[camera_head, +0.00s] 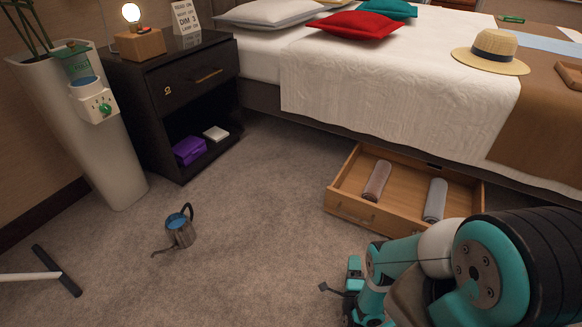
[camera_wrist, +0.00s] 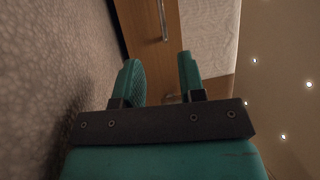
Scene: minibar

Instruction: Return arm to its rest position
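My arm is folded at the lower right of the head view, and my gripper (camera_head: 328,288) sits low in front of it, above the carpet. In the wrist view my gripper (camera_wrist: 158,75) shows two teal fingers with a clear gap between them. It is open, and nothing is between the fingers. An open wooden drawer (camera_head: 350,207) under the bed is close behind the arm in the head view. A wooden front with a metal handle (camera_wrist: 163,22) shows beyond the fingers in the wrist view.
The drawer holds two rolled cloths (camera_head: 376,181) (camera_head: 435,200). A black nightstand (camera_head: 165,85), a tall planter (camera_head: 95,150) and the bed (camera_head: 400,80) stand behind. Carpet between can and arm is clear.

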